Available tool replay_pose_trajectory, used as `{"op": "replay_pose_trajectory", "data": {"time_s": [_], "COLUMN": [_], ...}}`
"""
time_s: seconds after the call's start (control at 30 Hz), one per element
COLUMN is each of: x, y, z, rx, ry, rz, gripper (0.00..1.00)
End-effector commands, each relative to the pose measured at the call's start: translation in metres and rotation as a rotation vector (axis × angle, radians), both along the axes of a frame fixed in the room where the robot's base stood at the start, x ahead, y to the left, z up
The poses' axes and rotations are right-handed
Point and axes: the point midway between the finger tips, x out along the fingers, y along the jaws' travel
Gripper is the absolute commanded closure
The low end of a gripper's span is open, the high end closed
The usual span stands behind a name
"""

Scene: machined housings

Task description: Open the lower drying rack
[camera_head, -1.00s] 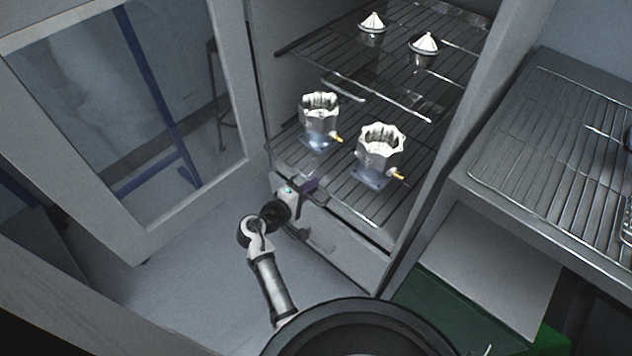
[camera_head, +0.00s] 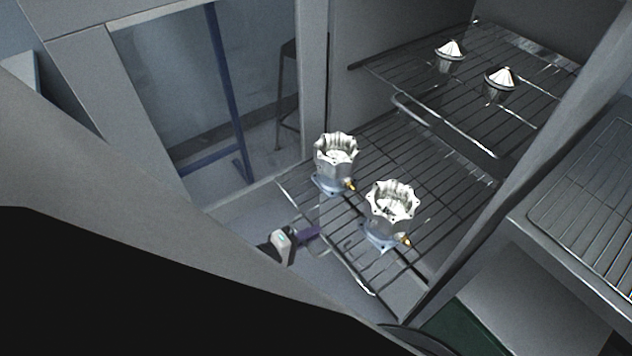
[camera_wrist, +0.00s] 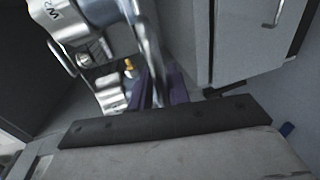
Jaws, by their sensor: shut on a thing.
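The lower drying rack (camera_head: 445,183) is a wire shelf in the cabinet, with its front part out past the cabinet's front. Two silvery machined housings stand upright on it, a left one (camera_head: 336,160) and a right one (camera_head: 391,206). My gripper (camera_head: 312,234) is at the rack's front edge, left of the right housing. In the wrist view its purple fingers (camera_wrist: 158,90) are shut on a metal bar at the rack's front. The exact contact is partly hidden and blurred. Housings also show at the upper left of the wrist view.
The upper rack (camera_head: 440,117) holds two cone-topped parts (camera_head: 450,52) (camera_head: 499,82) and has a front handle bar. The open glazed cabinet door (camera_head: 313,75) stands at left. A bench with a wire grid (camera_head: 590,190) is at right. Floor shows between door and rack.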

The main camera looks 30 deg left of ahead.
Motion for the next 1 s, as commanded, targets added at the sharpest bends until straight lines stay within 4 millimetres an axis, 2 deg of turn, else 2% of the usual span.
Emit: {"op": "replay_pose_trajectory", "data": {"time_s": [0.03,0.33,0.37,0.43,0.47,1.0], "x": [-0.0037,-0.0036,-0.0036,-0.0032,-0.003,-0.0011], "y": [-0.0015,-0.0018,-0.0019,-0.0018,-0.0018,-0.0002], "z": [-0.0094,-0.0095,-0.0096,-0.0091,-0.0087,-0.0035], "rx": [-0.004,-0.005,-0.005,-0.005,-0.005,0.0], "ry": [0.022,0.022,0.021,0.02,0.02,0.01], "rz": [-0.002,-0.004,-0.004,-0.004,-0.004,-0.001], "gripper": [1.0,1.0,0.78,0.69,0.68,0.68]}}
